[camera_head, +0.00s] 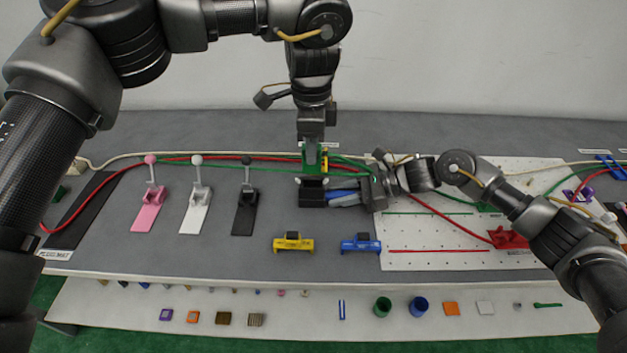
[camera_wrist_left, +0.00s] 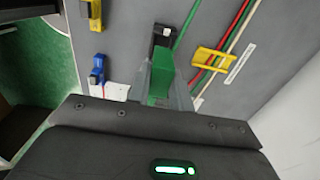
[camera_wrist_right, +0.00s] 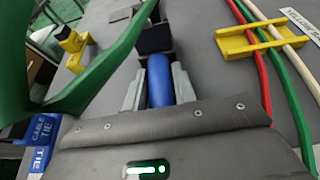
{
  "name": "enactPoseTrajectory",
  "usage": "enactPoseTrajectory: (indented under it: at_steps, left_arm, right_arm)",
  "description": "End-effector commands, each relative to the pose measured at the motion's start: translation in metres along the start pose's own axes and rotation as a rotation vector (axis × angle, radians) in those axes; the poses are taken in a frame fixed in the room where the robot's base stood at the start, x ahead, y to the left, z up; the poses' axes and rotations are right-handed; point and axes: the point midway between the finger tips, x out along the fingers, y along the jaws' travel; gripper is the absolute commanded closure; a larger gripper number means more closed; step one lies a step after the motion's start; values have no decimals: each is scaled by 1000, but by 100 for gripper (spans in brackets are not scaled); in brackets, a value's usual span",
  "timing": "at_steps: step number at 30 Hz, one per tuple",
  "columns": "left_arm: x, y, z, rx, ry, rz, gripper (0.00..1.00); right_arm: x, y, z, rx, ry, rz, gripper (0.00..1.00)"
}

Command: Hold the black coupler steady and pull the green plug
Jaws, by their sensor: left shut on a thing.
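The black coupler (camera_head: 312,191) sits on the grey bench in the middle of the head view. It also shows beyond the fingers in the left wrist view (camera_wrist_left: 162,36) and the right wrist view (camera_wrist_right: 154,40). My left gripper (camera_head: 312,165) points down from above and is shut on the green plug (camera_wrist_left: 160,80), close to the coupler. My right gripper (camera_head: 345,199) comes in low from the right, with a blue part (camera_wrist_right: 159,80) between its fingers, beside the coupler. Whether its fingers press on that part is unclear. Whether the plug is still seated is hidden.
A yellow cable clip (camera_wrist_right: 248,40) holds red, green and cream cables behind the coupler. Yellow (camera_head: 293,243) and blue (camera_head: 361,244) fixtures stand in front. Pink (camera_head: 150,205), white (camera_head: 196,208) and black (camera_head: 245,212) levers stand left. A white pegboard (camera_head: 430,255) lies right.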

Motion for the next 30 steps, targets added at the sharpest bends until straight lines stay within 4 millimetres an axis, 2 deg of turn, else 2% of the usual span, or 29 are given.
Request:
enactPoseTrajectory:
  at_steps: [1,5,12,16,20,30]
  left_arm:
    - [0,0,0,0,0,0,100]
    - [0,0,0,0,0,0,100]
    - [0,0,0,0,0,0,100]
    - [0,0,0,0,0,0,100]
    - [0,0,0,0,0,0,100]
    - [0,0,0,0,0,-1,100]
  right_arm:
    - [0,0,0,0,0,0,66]
    - [0,0,0,0,0,0,50]
    - [0,0,0,0,0,0,50]
    - [-8,-1,0,0,1,-2,50]
    - [-28,-1,0,-1,2,-4,50]
    - [-97,0,0,-1,1,-2,50]
